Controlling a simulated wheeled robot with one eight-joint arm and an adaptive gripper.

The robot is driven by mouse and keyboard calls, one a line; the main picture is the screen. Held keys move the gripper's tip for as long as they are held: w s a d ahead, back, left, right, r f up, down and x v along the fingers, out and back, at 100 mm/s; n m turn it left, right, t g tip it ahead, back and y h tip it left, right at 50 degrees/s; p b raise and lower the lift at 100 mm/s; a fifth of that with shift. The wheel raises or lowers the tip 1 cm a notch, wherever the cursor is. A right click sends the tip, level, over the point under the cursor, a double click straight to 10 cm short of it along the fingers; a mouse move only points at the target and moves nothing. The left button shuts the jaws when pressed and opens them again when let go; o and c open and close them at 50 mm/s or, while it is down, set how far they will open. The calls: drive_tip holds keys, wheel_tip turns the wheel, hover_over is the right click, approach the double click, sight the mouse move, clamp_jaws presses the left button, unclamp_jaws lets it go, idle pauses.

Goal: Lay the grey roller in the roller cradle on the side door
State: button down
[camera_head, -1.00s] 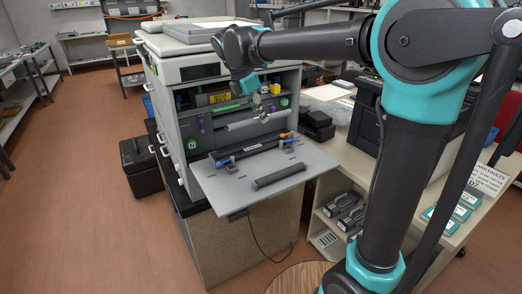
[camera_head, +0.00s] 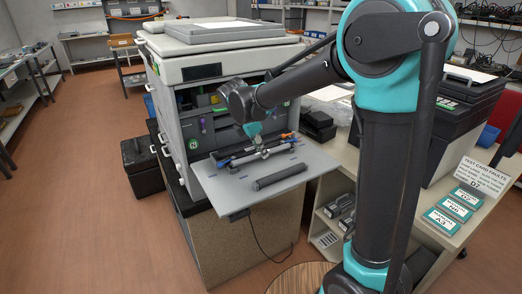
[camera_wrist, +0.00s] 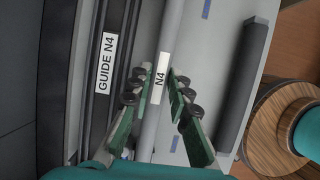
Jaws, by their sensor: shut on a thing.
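The grey roller (camera_wrist: 172,30), with a white N4 label, runs lengthwise through the wrist view. My gripper (camera_wrist: 158,100) is shut on it, one finger on each side near the label; in the head view my gripper (camera_head: 262,151) is low over the side door (camera_head: 228,191). The roller cradle (camera_head: 291,136), with blue and orange parts at its ends, lies along the door's machine side. The roller lies alongside and close over it. I cannot tell whether it touches the cradle. A dark bar labelled GUIDE N4 (camera_wrist: 106,63) runs parallel, left of the roller.
A dark roller (camera_head: 281,177) lies on the door's outer part and also shows in the wrist view (camera_wrist: 243,85). The printer (camera_head: 185,75) stands open behind the door. Black boxes (camera_head: 318,124) sit on the bench at right. The door's near left part is clear.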

drive_tip(key=shift+f, duration=0.6)
drive_tip(key=c, duration=1.4)
unclamp_jaws()
drive_tip(key=v, duration=1.3)
drive_tip(key=shift+w+d+r, duration=0.15)
drive_tip(key=shift+d+r, duration=0.05)
